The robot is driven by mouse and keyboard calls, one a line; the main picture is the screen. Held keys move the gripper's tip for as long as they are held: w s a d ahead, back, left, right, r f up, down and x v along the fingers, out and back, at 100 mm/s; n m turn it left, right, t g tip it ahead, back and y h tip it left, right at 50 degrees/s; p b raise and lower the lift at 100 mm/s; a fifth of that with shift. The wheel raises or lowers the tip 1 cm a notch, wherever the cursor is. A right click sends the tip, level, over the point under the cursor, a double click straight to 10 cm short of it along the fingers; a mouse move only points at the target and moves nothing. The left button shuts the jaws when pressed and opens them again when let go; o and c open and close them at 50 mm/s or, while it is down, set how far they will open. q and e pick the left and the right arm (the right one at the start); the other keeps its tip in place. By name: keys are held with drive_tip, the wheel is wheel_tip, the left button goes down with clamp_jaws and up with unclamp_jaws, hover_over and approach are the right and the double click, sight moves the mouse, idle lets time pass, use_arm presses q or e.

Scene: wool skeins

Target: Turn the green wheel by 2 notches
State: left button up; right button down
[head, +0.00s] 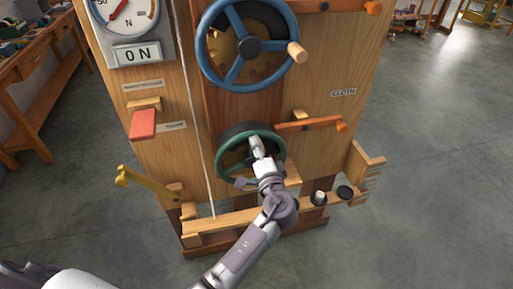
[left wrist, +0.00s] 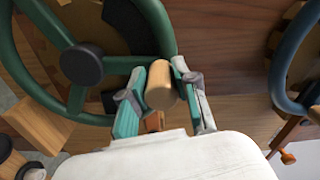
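The green wheel (head: 221,165) is on the lower front of the wooden machine, below the larger blue wheel. It fills the upper left of the left wrist view (left wrist: 39,22), with its dark hub (left wrist: 82,65). My left gripper (head: 256,146) reaches the wheel from the front. In the left wrist view its two fingers (left wrist: 160,84) stand on either side of the wheel's wooden handle (left wrist: 159,88) and appear to touch it. The handle is hidden behind the gripper in the head view. My right gripper is not in view.
The blue wheel (head: 204,59) with a wooden knob is above. An orange lever (head: 308,124) is right of the green wheel, a red lever (head: 143,124) left. A yellow lever (head: 150,184) and a wooden rail (head: 235,219) are lower down. A cord hangs in front.

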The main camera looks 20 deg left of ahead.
use_arm(q)
drive_tip(key=o, duration=0.4)
drive_tip(key=v, duration=1.2)
